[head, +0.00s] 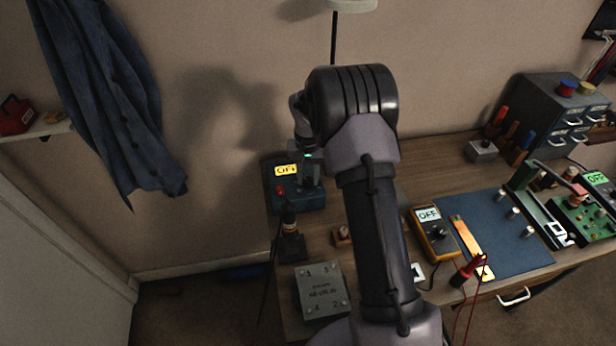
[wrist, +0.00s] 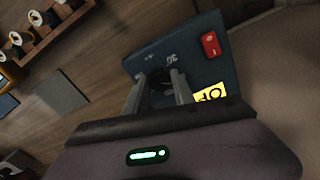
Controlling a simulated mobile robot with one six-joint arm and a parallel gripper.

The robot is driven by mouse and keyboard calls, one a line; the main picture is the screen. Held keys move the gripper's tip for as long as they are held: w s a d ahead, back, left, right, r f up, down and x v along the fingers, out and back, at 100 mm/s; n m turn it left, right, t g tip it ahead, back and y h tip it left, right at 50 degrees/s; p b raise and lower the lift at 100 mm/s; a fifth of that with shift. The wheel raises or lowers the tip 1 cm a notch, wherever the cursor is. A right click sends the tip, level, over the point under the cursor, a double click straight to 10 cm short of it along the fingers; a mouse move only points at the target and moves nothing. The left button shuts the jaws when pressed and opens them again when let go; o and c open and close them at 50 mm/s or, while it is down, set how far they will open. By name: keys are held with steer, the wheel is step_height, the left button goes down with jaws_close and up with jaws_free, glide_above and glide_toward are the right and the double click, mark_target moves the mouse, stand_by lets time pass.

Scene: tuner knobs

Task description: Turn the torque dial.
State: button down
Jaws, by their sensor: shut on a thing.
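The torque dial (wrist: 158,80) is a dark knob on the face of a dark blue control box (wrist: 140,65). The wrist view shows the number 30 printed beside it. My gripper (wrist: 159,92) has one finger on each side of the knob and is shut on it. The fingers and shadow hide much of the knob, so its pointer cannot be read. The same box (head: 291,202) stands at the bench's left end in the head view, with my gripper (head: 311,178) over its right part. Its yellow display (head: 286,170) seems to read OFF. A red switch (wrist: 210,44) is on the box.
A corded screwdriver (head: 290,220) stands just in front of the box. A grey numbered plate (head: 322,290) lies nearer. A yellow meter (head: 434,234) and a blue mat (head: 490,232) lie right of my arm. The wall is close behind.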

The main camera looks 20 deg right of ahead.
mark_target(308, 179)
stand_by(0.3)
steer(key=c, duration=1.1)
jaws_free()
steer(key=shift+o, duration=0.2)
step_height(308, 179, up, 17)
steer(key=p, duration=0.5)
steer(key=shift+r, duration=0.2)
